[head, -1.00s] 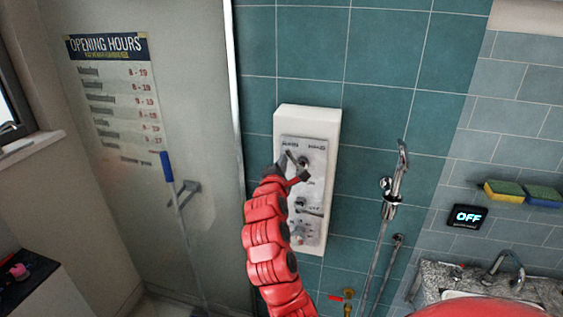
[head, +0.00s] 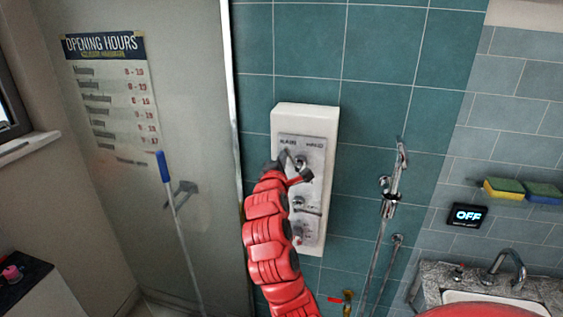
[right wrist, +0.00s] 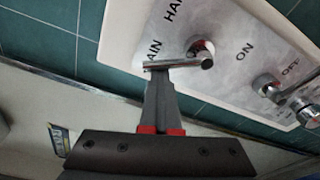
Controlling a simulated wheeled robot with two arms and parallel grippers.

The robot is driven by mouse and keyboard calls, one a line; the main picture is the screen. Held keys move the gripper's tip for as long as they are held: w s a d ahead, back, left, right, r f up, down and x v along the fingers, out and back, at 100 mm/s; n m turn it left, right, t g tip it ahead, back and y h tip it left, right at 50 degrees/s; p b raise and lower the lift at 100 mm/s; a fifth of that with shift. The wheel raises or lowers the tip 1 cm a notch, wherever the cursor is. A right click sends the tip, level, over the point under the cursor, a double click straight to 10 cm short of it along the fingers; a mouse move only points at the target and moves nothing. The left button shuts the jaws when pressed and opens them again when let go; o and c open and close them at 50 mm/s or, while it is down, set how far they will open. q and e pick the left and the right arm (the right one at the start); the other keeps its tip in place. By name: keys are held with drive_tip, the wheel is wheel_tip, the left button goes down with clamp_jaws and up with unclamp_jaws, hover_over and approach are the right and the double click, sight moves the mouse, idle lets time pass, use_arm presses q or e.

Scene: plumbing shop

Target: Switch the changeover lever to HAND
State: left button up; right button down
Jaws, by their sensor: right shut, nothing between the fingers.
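The changeover lever (right wrist: 178,65) is a chrome bar on a round pivot on a pale panel (head: 316,230). In the right wrist view its free end points toward the RAIN label (right wrist: 153,52), away from HAND (right wrist: 173,12). In the head view the lever (head: 301,163) is partly hidden by my gripper. My right gripper (head: 285,155) is shut and empty at the lever's RAIN side. Its fingertips (right wrist: 157,74) appear right at the bar's free end; I cannot tell whether they touch. My left gripper is not in view.
Below the lever are more knobs (head: 298,203), one beside an ON/OFF marking. A shower rail (head: 389,208) stands right of the panel. A glass screen with an opening-hours sign (head: 110,90) is at left. A small display (head: 467,216) reads OFF; a sink (head: 490,297) is lower right.

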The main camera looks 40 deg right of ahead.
drive_tip(key=shift+s+d+r+m+t+h+b, duration=0.2)
drive_tip(key=shift+s+d+m+b, duration=0.4)
drive_tip(key=shift+m+b, duration=1.55)
drive_tip(key=shift+s+d+r+m+t+h+b, duration=0.15)
drive_tip(key=shift+s+d+m+b, duration=0.45)
drive_tip(key=shift+m+b, duration=1.5)
drive_tip(key=shift+s+d+r+m+t+h+b, duration=0.15)
drive_tip(key=shift+s+d+m+b, duration=0.75)
drive_tip(key=shift+b, duration=2.2)
drive_tip(key=shift+w+a+m, duration=0.2)
drive_tip(key=shift+a+m, duration=0.05)
drive_tip(key=shift+a, duration=0.2)
drive_tip(key=shift+w+r, duration=0.1)
drive_tip(key=shift+r, duration=0.1)
